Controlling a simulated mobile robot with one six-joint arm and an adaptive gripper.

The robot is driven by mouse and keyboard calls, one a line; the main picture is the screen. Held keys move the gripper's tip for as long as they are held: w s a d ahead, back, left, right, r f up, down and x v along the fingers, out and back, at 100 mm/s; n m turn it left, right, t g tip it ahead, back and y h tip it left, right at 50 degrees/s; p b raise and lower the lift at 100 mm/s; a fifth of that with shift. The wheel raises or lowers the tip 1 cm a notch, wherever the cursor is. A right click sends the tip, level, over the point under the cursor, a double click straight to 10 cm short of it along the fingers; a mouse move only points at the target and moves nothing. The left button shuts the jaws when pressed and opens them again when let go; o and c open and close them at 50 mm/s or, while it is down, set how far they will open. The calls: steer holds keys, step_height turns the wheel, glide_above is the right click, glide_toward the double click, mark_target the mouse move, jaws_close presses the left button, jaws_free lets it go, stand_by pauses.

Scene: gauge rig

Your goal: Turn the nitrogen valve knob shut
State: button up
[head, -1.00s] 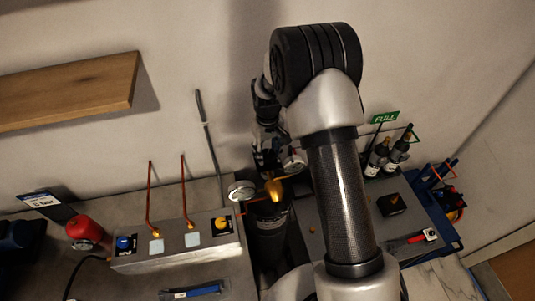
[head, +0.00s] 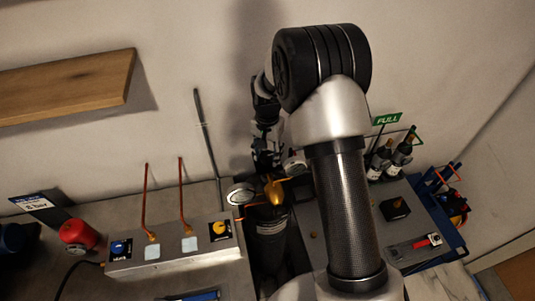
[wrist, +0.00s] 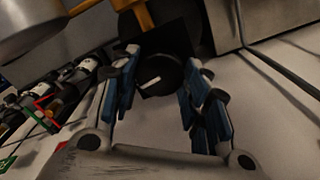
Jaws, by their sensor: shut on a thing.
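The nitrogen cylinder (head: 272,248) is dark and stands upright in the gap between two benches. Its brass valve (head: 274,191) carries a round gauge (head: 240,194) on the left and another (head: 295,165) on the right. My gripper (head: 266,168) is just above the valve, and its tips are hard to make out there. In the wrist view, my gripper (wrist: 160,88) has its blue-and-grey fingers on both sides of a round black knob (wrist: 168,80) with a white mark. The jaws are shut on this knob. The knob's far side and the finger contacts are partly hidden.
The left bench has a metal panel (head: 180,254) with blue and yellow knobs and copper pipes, and a red canister (head: 79,236). On the right are bottles (head: 389,158), a FULL sign (head: 387,119) and a blue rack (head: 438,205). A wooden shelf (head: 65,82) is upper left.

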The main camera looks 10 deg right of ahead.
mark_target(267, 155)
steer(key=shift+m, duration=0.8)
steer(key=o, duration=1.1)
steer(key=shift+r, duration=6.05)
